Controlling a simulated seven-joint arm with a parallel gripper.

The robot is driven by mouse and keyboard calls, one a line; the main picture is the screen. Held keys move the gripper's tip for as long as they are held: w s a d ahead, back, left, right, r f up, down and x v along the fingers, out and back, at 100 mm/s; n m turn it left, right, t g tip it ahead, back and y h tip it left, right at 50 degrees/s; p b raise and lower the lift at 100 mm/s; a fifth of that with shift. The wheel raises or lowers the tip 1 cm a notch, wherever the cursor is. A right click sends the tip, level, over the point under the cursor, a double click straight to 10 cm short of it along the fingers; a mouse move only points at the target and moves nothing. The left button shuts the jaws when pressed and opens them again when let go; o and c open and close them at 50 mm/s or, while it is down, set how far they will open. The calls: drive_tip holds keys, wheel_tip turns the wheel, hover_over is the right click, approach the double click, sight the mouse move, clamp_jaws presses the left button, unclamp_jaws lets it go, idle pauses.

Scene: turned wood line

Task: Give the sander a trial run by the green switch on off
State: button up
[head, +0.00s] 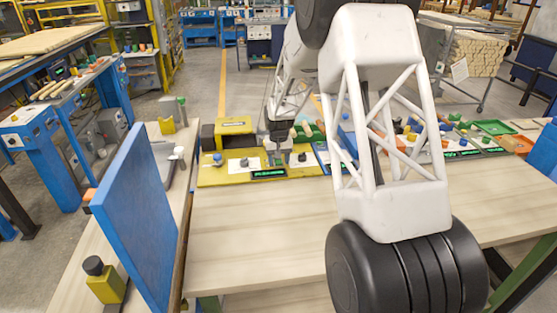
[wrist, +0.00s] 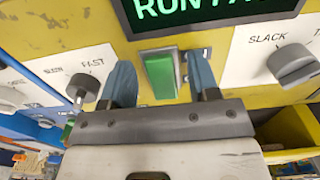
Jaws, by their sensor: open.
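The green switch (wrist: 160,74) is a rectangular rocker in a metal surround on the yellow panel (wrist: 60,35). It shows in the wrist view between the two blue fingers of my gripper (wrist: 160,60). The fingers stand apart, one on each side of the switch, with nothing held. I cannot tell whether they touch the panel. A dark display (wrist: 215,12) above the switch shows green letters starting with "RUN"; the rest is cut off. In the head view, my gripper (head: 279,158) is down at the yellow sander station (head: 212,178), and the switch itself is hidden there.
In the wrist view, a grey knob marked SLACK (wrist: 292,64) is right of the switch and a knob near FAST (wrist: 83,87) is left. In the head view, other control panels and coloured parts lie to the right. The wooden tabletop (head: 260,225) in front is clear.

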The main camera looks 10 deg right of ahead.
drive_tip(key=shift+c, duration=0.4)
drive_tip(key=c, duration=0.8)
drive_tip(key=shift+c, duration=0.2)
drive_tip(key=shift+w+r+g, duration=0.15)
drive_tip(key=shift+w+g, duration=0.05)
drive_tip(key=shift+g, duration=0.85)
drive_tip(key=shift+w+r+g, duration=0.1)
drive_tip(key=shift+w+g, duration=0.1)
drive_tip(key=shift+g, duration=0.85)
drive_tip(key=o, duration=0.9)
drive_tip(key=shift+r, duration=0.15)
